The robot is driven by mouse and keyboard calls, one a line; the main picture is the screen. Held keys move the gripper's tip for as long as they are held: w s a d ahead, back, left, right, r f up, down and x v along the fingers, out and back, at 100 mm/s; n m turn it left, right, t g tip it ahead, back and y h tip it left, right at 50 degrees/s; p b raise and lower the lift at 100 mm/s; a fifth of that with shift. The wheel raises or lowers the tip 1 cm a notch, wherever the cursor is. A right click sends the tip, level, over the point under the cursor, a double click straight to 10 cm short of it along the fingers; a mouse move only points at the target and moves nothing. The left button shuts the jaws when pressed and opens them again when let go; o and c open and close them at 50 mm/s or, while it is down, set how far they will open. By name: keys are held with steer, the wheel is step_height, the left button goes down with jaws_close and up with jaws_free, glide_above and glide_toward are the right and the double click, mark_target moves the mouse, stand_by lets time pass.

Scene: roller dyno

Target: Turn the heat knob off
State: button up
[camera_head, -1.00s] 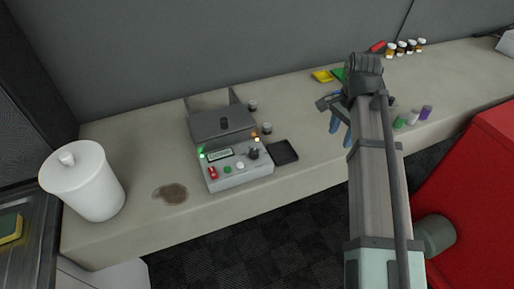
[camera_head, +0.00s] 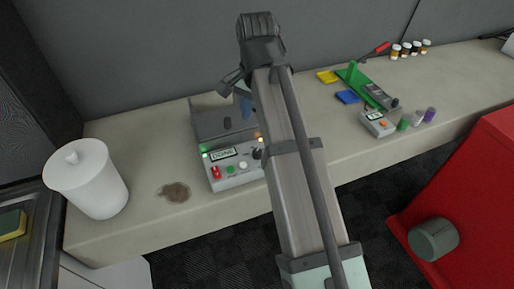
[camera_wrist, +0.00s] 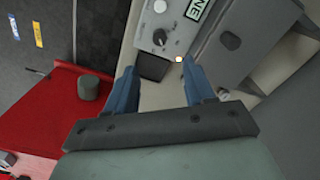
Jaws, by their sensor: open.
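A light grey control box (camera_head: 238,183) stands on the counter, with a dark lidded unit behind it. Its display (camera_head: 222,153) reads DONE. A black round knob (camera_head: 257,154) is at the right end of its panel, partly behind my arm. The knob (camera_wrist: 160,37) shows clearly in the wrist view, with a pale dial around it; its setting is too small to read. My gripper (camera_wrist: 160,66) is open and empty, its two blue fingers apart. In the wrist view, the knob lies beyond the fingertips, between their lines. In the head view my gripper is mostly hidden by my arm.
A black tray (camera_wrist: 153,67) lies beside the box. A white canister (camera_head: 88,180) and brown stain are to the left. A green device (camera_head: 365,85) and small bottles are to the right.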

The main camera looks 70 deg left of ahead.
mark_target(257, 151)
step_height(257, 151, down, 12)
steer(key=shift+f, duration=0.25)
stand_by(0.3)
steer(key=shift+c, duration=0.5)
jaws_close()
